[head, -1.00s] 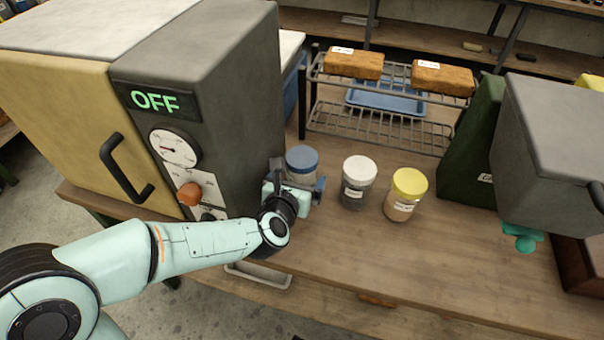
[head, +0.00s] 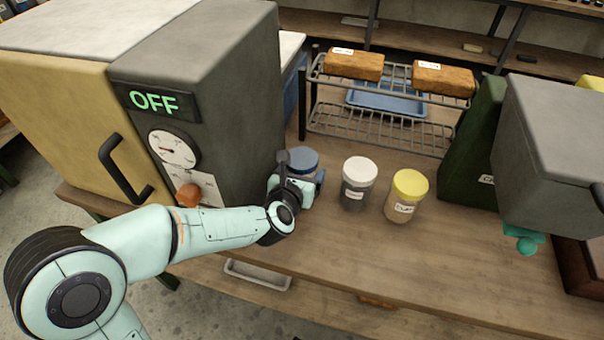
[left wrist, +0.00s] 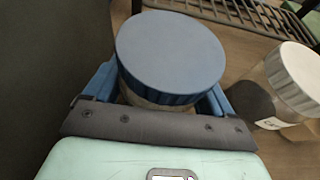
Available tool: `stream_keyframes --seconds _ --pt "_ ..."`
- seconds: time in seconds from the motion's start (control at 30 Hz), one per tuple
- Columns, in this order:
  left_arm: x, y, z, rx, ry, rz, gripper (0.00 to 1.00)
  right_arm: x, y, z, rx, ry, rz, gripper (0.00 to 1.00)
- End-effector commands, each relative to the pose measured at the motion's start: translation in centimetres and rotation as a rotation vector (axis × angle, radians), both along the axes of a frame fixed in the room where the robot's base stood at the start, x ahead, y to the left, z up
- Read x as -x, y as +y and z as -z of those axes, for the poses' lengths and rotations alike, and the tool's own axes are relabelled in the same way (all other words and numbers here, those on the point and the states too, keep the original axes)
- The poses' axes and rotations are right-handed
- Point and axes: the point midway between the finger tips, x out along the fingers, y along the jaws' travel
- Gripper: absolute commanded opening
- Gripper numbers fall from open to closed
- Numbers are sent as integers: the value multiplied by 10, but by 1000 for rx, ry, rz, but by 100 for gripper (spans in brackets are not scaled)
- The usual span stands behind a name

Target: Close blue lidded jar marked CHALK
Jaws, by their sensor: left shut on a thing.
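The blue-lidded jar (head: 303,158) stands on the bench beside the grey cabinet. Its lid (left wrist: 170,50) fills the top middle of the left wrist view and looks level on the jar. My left gripper (head: 312,184) is shut on this jar, with a blue finger on each side at about lid height in the left wrist view (left wrist: 165,98). Whether the fingers press on the lid or the body just below it is unclear. The jar's label and most of its body are hidden by the gripper. My right gripper is not in view.
A white-lidded jar (head: 358,183) and a yellow-lidded jar (head: 406,195) stand close by on the right. A wire rack (head: 380,128) with brown blocks is behind. The grey cabinet (head: 228,120) is close on the left. The front bench top is clear.

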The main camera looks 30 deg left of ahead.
Motion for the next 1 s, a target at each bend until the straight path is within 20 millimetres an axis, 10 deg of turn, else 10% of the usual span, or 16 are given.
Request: stream_keyframes --seconds 0.37,0.6,1.0 --pt "0 0 -33 0 -7 -2 36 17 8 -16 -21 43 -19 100" --pt "0 0 -100 1 -10 0 36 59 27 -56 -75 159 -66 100" --pt "0 0 -190 0 -6 1 36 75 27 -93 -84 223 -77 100"
